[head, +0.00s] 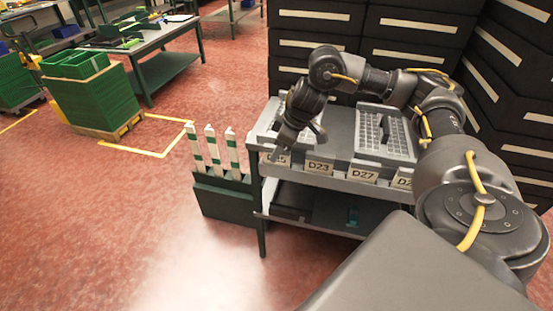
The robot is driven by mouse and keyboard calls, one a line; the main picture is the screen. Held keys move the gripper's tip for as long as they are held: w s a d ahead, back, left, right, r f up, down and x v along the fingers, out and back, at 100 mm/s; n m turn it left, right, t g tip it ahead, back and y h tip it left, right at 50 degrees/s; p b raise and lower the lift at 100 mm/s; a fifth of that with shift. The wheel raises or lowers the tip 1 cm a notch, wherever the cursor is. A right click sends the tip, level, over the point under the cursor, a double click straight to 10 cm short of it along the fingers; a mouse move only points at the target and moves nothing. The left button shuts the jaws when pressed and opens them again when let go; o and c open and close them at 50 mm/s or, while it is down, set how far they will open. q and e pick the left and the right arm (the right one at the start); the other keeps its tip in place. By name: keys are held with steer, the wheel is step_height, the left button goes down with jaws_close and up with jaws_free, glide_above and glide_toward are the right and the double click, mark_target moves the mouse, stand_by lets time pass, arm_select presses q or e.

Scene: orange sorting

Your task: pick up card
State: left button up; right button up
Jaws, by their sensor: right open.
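Several label cards stand along the front edge of the cart. One card reads D23 (318,166), another D27 (363,175). A card at the left end (282,159), ending in 5, is partly covered by my right gripper. My right gripper (296,146) is open, pointing down at the cart's front left corner, just above and in front of the left-end card. I cannot tell whether it touches the card. My left gripper is out of view.
The grey cart (338,183) holds light grey trays (402,148) on top. A green holder (224,197) with three white-and-green posts stands at its left. Dark drawer cabinets (318,22) rise behind. Green crates (92,97) and a workbench (160,36) stand far left. Red floor between is clear.

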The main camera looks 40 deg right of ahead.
steer(key=shift+w+a+f, duration=0.15)
steer(key=shift+f, duration=0.35)
jaws_close()
